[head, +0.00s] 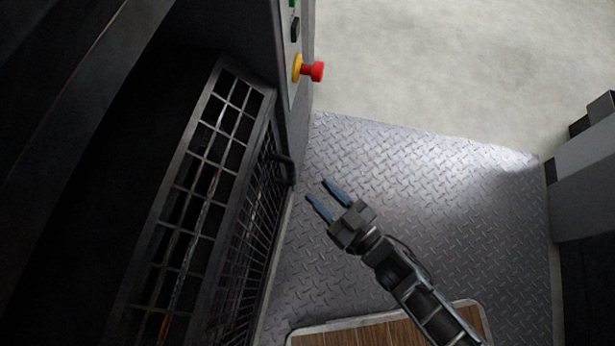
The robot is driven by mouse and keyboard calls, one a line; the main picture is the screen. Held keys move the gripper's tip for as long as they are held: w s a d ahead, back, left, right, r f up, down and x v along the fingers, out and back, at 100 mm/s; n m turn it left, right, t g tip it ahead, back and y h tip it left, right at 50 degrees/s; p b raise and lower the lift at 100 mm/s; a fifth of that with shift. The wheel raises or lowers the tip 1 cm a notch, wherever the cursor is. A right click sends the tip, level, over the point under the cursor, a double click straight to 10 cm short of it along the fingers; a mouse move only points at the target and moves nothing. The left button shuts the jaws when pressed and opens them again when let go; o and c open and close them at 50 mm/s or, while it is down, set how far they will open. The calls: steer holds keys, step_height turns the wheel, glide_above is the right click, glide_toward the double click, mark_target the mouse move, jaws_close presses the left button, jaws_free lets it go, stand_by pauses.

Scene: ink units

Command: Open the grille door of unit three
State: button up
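The grille door (253,225) is a dark barred panel at the left of the head view, on the side of a dark unit (275,45). It looks closed. A dark handle (286,168) stands out from its upper right edge. My gripper (326,195) has two blue fingers, spread apart with nothing between them. It is to the right of the handle and apart from it, with the fingers pointing up and left, toward the unit. No unit number can be read.
A red emergency button (316,71) on a yellow base sticks out from the unit's control panel above the handle. A wooden-slatted board (370,333) lies at the bottom. A grey cabinet (585,190) stands at the right.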

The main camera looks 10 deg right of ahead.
mark_target(295, 175)
steer(key=x, duration=0.3)
steer(key=f+b+x, duration=0.1)
steer(key=x, duration=0.2)
steer(key=b+x, duration=0.1)
steer(key=x, duration=0.2)
steer(key=shift+s+a+f, duration=0.15)
steer(key=shift+a+f, duration=0.1)
steer(key=shift+a, duration=0.2)
steer(key=shift+c, duration=0.2)
jaws_close()
